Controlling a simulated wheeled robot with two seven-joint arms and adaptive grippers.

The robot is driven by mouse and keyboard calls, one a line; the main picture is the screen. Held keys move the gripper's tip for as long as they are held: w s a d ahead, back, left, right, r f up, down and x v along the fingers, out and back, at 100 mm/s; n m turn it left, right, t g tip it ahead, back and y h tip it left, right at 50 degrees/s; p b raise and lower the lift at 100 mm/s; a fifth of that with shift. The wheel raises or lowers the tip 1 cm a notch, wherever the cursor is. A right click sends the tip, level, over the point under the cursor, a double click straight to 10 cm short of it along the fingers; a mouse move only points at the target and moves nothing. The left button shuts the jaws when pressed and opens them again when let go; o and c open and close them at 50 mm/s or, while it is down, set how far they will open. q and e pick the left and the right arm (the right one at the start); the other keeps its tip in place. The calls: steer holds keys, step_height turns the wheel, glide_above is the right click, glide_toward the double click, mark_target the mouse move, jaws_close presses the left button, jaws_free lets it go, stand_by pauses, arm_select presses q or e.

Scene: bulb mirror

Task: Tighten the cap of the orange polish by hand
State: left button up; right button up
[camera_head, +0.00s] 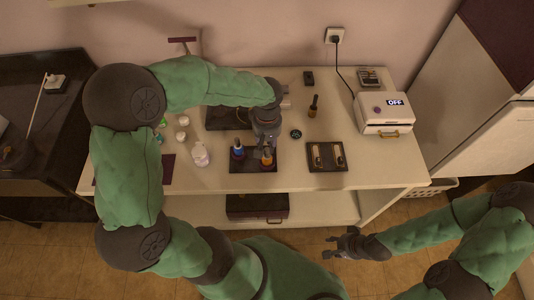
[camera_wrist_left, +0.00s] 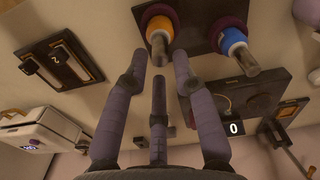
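The orange polish (camera_head: 267,159) stands upright beside the blue polish (camera_head: 237,153) on a dark tray (camera_head: 253,168) at the table's front. In the left wrist view, the orange polish (camera_wrist_left: 155,20) has its dark cap (camera_wrist_left: 159,48) on; how tight it is cannot be seen. The blue polish (camera_wrist_left: 233,40) is capped too. My left gripper (camera_head: 266,140) is over the orange polish. In the left wrist view, its three fingers (camera_wrist_left: 159,72) are spread near the cap's end, apparently not touching it. My right gripper (camera_head: 338,244) is open and empty in front of the table.
A lamp box (camera_head: 383,114) reading OFF stands right. A dark board with two levers (camera_head: 326,156) lies right of the tray. A dark scale (camera_wrist_left: 240,100) reading 0 is behind the polishes. A pale bottle (camera_head: 200,154) stands left. The table's front right is clear.

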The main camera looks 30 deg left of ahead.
mark_target(267, 155)
arm_select(q)
steer(key=shift+f+b, duration=0.85)
steer(key=shift+f, duration=0.45)
jaws_close()
steer(key=m+p, duration=0.1)
steer(key=m, duration=0.2)
steer(key=shift+r+p, duration=0.15)
steer(key=shift+p, duration=0.15)
steer(key=shift+m+p, duration=0.3)
steer(key=shift+m, duration=0.7)
